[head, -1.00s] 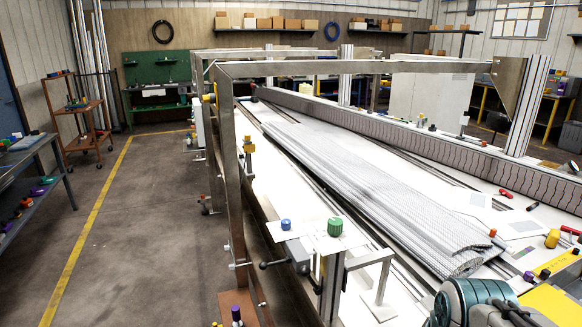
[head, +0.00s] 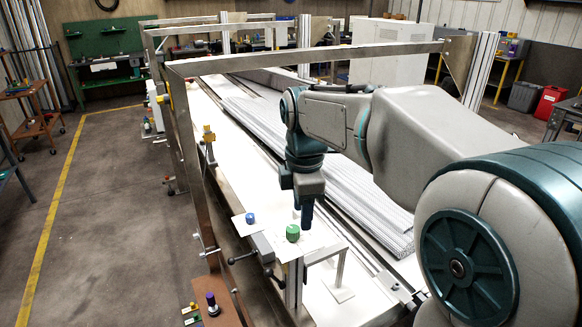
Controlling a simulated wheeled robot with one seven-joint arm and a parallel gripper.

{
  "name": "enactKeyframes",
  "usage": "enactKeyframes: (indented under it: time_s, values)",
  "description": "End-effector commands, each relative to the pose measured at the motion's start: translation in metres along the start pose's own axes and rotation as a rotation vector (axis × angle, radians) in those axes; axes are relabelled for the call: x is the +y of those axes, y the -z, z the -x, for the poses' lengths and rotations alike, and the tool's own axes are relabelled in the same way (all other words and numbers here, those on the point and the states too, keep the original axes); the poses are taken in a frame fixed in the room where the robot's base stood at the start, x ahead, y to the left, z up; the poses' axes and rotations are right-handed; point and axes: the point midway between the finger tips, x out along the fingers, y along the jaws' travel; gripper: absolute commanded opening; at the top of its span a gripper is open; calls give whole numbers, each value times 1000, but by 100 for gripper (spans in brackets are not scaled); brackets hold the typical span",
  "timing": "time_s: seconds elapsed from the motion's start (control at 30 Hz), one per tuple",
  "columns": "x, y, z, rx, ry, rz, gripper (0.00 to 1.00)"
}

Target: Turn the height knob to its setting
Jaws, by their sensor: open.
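A green ribbed knob (head: 293,233) stands on a small white plate at the front end of the conveyor frame. No readable label shows which one is the height knob. My gripper (head: 305,215) points down from my arm, just above and slightly right of the green knob in the picture. It is open and appears empty. Whether a finger touches the green knob cannot be told from this angle.
A steel upright and long top rail (head: 300,58) of the frame run left of and behind my arm. A dark lever handle (head: 240,257) sticks out below the knobs.

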Motion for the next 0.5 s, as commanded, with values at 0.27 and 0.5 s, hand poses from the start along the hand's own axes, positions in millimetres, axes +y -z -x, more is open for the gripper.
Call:
enactKeyframes:
  time_s: [0.27,0.5]
  values:
    - [25,14,22,2,35,269,44]
    - [24,14,-3,2,37,282,44]
